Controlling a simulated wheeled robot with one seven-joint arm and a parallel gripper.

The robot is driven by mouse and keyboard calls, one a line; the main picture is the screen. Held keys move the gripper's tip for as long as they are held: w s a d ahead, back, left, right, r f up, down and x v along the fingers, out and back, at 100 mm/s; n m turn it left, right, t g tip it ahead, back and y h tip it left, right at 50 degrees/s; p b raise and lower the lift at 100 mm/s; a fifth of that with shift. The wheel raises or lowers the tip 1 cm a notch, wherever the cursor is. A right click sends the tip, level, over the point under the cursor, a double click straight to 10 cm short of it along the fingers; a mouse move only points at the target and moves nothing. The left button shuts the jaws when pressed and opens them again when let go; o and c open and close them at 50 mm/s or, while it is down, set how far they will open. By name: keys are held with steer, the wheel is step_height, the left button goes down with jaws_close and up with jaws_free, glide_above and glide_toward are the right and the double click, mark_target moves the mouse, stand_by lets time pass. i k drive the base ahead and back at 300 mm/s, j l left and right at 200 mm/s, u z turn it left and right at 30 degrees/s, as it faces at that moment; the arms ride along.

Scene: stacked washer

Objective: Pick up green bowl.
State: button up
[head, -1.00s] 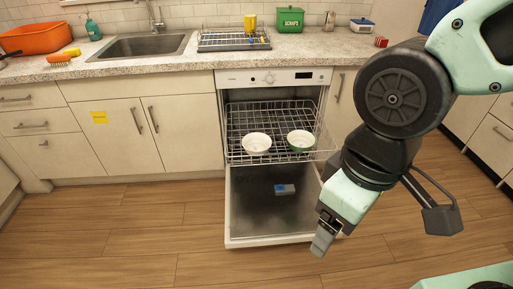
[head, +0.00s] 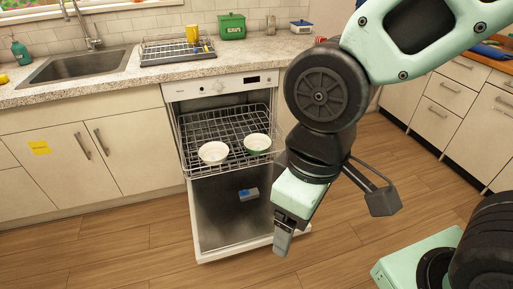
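The green bowl (head: 257,143), green outside with a pale inside, sits on the right part of the pulled-out dishwasher rack (head: 222,127). A white bowl (head: 213,153) sits to its left on the same rack. My gripper (head: 282,243) points down in front of the open dishwasher door's right edge, lower than the bowls and to the right of them. It is apart from both bowls. The fingers show nearly edge-on, so their opening cannot be made out. Nothing is seen held.
The open dishwasher door (head: 215,215) lies low in front, with a blue and white item (head: 248,194) on it. The counter (head: 145,75) above holds a sink (head: 75,64), a drying rack (head: 178,50) and a green box (head: 232,26). Wood floor in front is clear.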

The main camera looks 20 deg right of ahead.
mark_target(254, 143)
steer(key=i+l, duration=0.1)
steer(key=i, duration=0.35)
steer(key=i+l, duration=0.15)
steer(key=i, duration=0.3)
steer(key=i+l, duration=0.1)
steer(key=i, duration=0.35)
